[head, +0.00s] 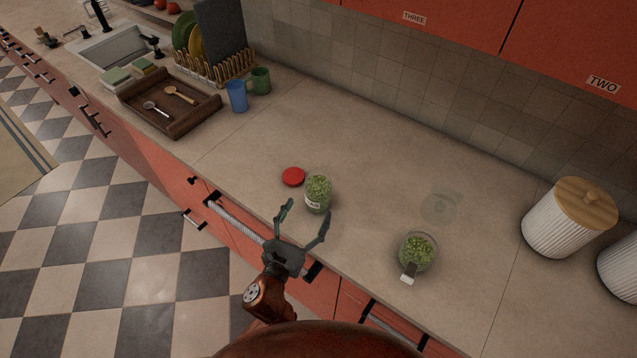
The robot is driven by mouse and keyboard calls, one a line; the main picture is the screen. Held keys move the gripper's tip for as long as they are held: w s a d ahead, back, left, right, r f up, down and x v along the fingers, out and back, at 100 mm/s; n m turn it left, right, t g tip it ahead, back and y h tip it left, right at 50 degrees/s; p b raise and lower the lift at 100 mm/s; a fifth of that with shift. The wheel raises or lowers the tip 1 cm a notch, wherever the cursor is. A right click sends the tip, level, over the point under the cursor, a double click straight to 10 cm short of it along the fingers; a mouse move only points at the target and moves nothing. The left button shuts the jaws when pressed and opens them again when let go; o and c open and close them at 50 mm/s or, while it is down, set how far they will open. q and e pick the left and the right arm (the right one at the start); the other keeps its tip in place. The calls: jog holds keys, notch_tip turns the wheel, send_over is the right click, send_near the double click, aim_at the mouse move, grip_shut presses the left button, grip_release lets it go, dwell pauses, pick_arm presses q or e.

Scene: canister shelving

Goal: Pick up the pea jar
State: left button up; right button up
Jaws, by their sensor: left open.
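The pea jar (318,192) stands upright on the counter, a clear jar full of green peas with a white label low on its front. It has no lid on. A round red lid (293,177) lies on the counter just left of it. My left gripper (305,214) is open and empty at the counter's front edge. Its two fingers point toward the jar, with the jar just beyond the fingertips. It does not appear to touch the jar. My right gripper is not in view.
A glass bowl (417,251) of peas with a pale-tipped dark item at its rim stands to the right. A faint clear round object (440,208) lies behind it. White ribbed canisters (566,222) stand far right. Blue (237,96) and green mugs (260,80) and a brown tray (190,124) are left.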

aim_at(313, 202)
pick_arm(q)
jog(key=shift+w+d+r, duration=0.15)
jog(key=shift+w+d, duration=0.1)
jog(key=shift+d, duration=0.1)
jog(key=b+x, duration=0.1)
jog(key=x, duration=0.4)
jog(key=shift+w+r, duration=0.1)
jog(key=shift+r, duration=0.05)
jog(key=shift+w+d, duration=0.1)
jog(key=shift+w, duration=0.45)
jog(key=shift+c, duration=0.4)
jog(key=c, duration=1.6)
jog(key=shift+c, duration=0.6)
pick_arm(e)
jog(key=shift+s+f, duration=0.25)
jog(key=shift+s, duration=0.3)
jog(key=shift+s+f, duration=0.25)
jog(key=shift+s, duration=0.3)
pick_arm(q)
jog(key=shift+r, duration=0.1)
